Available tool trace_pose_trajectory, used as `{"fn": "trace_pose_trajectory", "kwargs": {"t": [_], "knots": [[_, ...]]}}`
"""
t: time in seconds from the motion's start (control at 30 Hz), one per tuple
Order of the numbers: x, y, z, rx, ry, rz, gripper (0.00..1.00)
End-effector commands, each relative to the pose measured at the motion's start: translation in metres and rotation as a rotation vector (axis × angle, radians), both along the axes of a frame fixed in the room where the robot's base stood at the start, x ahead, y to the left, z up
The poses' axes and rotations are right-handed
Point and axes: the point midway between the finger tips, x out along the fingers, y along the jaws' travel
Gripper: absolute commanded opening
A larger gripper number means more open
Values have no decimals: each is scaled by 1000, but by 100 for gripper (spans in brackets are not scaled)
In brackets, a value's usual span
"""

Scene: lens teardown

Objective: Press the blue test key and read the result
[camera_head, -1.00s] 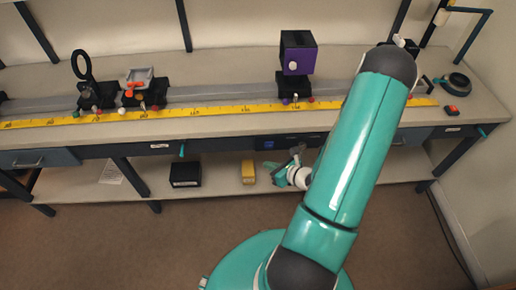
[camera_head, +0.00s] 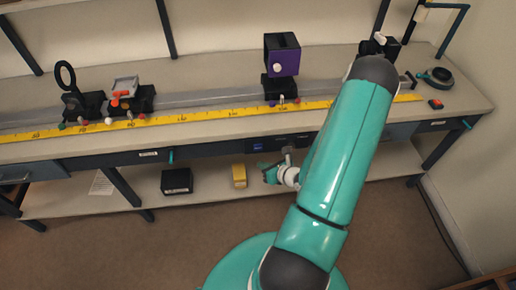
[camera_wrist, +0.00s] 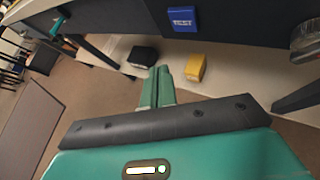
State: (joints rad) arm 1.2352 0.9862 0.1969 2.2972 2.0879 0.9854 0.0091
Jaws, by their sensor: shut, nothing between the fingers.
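The blue test key (camera_wrist: 183,21) shows near the top of the wrist view, a square with "TEST" lettering on the dark front of the bench. In the head view the key (camera_head: 258,150) is a small blue patch under the bench top. My gripper (camera_wrist: 157,70) is shut and empty, its two green fingers together. In the wrist view the fingertips lie below and left of the key, apart from it. In the head view my gripper (camera_head: 268,174) is just below the dark panel. I can read no result in either view.
A black box (camera_head: 177,181) and a yellow box (camera_head: 239,176) stand on the lower shelf (camera_head: 206,192). On the bench top are a yellow ruler (camera_head: 205,115), a purple-faced block (camera_head: 282,56) and a ring on a stand (camera_head: 66,76). A red button (camera_head: 435,103) sits at right.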

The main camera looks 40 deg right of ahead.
Motion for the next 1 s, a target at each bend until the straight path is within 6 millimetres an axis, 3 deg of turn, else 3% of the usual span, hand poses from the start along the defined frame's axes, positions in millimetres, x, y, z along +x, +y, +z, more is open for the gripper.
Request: {"fn": "trace_pose_trajectory", "kwargs": {"t": [0.4,1.0], "knots": [[39,-24,0,-1,-1,3,0],[42,-27,0,0,1,2,0]]}}
